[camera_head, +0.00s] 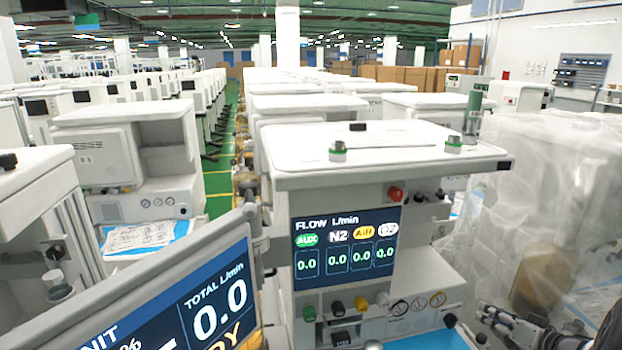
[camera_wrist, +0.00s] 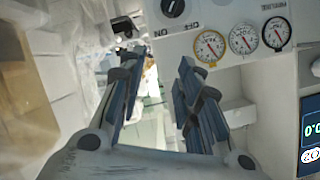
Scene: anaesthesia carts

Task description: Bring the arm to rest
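My gripper (camera_wrist: 158,65) is open, with its two fingers spread apart and nothing held between them in the wrist view. In the head view, my gripper (camera_head: 486,318) shows at the lower right, beside the right side of the nearest anaesthesia cart (camera_head: 390,155). The cart's round gauges (camera_wrist: 243,40) and its dark ON/OFF knob (camera_wrist: 172,7) are beyond the fingertips in the wrist view. I cannot tell the exact gap between the fingertips and the cart. Most of my arm is out of view.
A plastic-wrapped cart (camera_head: 555,180) stands close on the right. A tilted monitor (camera_head: 185,300) and the flow screen (camera_head: 345,245) are at the front. More carts (camera_head: 125,145) stand in rows behind. A green floor aisle (camera_head: 219,180) runs between the rows.

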